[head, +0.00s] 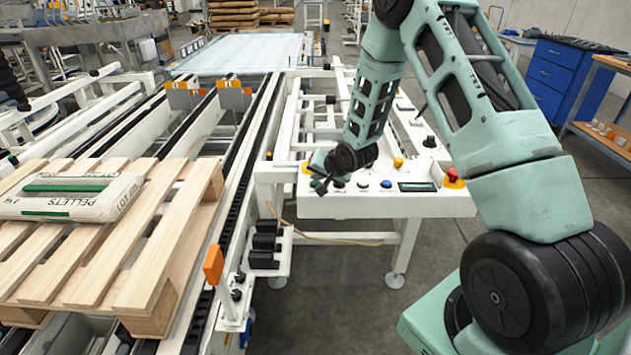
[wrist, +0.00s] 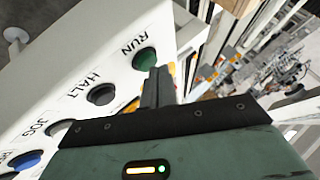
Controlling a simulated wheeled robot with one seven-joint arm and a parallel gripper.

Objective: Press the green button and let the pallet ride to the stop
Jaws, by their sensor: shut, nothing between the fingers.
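My gripper (head: 321,184) is shut and empty, low at the left end of the white control panel (head: 425,204). In the wrist view its closed fingers (wrist: 159,84) point at the green button (wrist: 145,59), labelled RUN, with their tips beside its lower right edge. I cannot tell whether they touch it. In the head view my gripper hides the green button. The wooden pallet (head: 150,243) lies on the conveyor (head: 233,150) at the left, with a white pellet bag (head: 75,192) on it. Orange-and-grey plates (head: 184,97) stand across the conveyor farther along, apart from the pallet.
Beside RUN are the dark HALT button (wrist: 101,94), a JOG button (wrist: 58,130) and a blue button (wrist: 26,159). A red emergency knob (head: 453,176) stands at the panel's right end. An orange sensor block (head: 213,264) stands beside the conveyor.

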